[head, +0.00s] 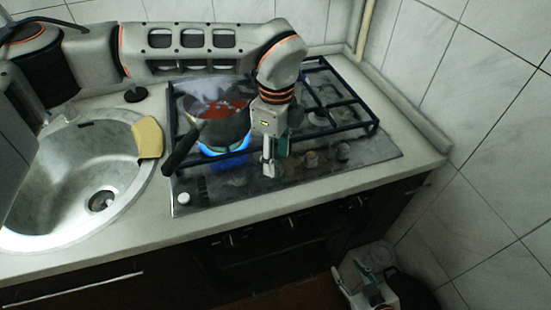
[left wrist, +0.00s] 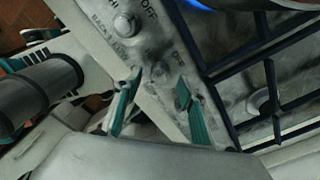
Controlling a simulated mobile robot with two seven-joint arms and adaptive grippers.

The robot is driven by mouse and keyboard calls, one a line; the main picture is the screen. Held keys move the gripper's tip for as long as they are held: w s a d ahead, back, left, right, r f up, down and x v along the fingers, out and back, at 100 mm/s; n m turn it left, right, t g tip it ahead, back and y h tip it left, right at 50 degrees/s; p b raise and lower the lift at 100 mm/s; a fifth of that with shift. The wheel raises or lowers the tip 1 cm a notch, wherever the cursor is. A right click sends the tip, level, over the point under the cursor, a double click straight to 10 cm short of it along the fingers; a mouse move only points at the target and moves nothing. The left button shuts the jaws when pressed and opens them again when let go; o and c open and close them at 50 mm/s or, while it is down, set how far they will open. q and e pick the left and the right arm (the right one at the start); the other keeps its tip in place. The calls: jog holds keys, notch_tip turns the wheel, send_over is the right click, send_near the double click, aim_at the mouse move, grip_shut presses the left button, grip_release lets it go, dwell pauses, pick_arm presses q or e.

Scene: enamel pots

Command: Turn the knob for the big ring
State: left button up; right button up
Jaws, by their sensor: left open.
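My left gripper (head: 273,168) is open over the front control strip of the gas hob (head: 225,190), right of the pan. In the left wrist view its two teal fingers (left wrist: 156,90) stand apart, with a worn, greyish knob (left wrist: 158,70) at or just beyond their tips; I cannot tell whether they touch it. Another knob (left wrist: 124,25) with "HI" and "OFF" marks is further up. More knobs show in the head view, including a pale one at the left (head: 183,198) and one to the right (head: 312,160). My right gripper (head: 365,280) is low at the bottom right, its jaws unclear.
A steaming dark pan (head: 222,128) with red contents sits over a lit blue flame (head: 225,150), its handle (head: 182,150) pointing front left. A steel sink (head: 60,185) and a yellow sponge (head: 148,138) are to the left. Tiled walls bound the back and right.

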pick_arm(q)
jog(key=shift+f, duration=0.9)
pick_arm(e)
jog(key=shift+w+a+r, duration=0.1)
jog(key=shift+w+r, duration=0.25)
jog(key=shift+r, duration=0.1)
pick_arm(q)
jog(key=c, duration=1.1)
pick_arm(e)
jog(key=shift+s+f, duration=0.1)
jog(key=shift+f, duration=0.15)
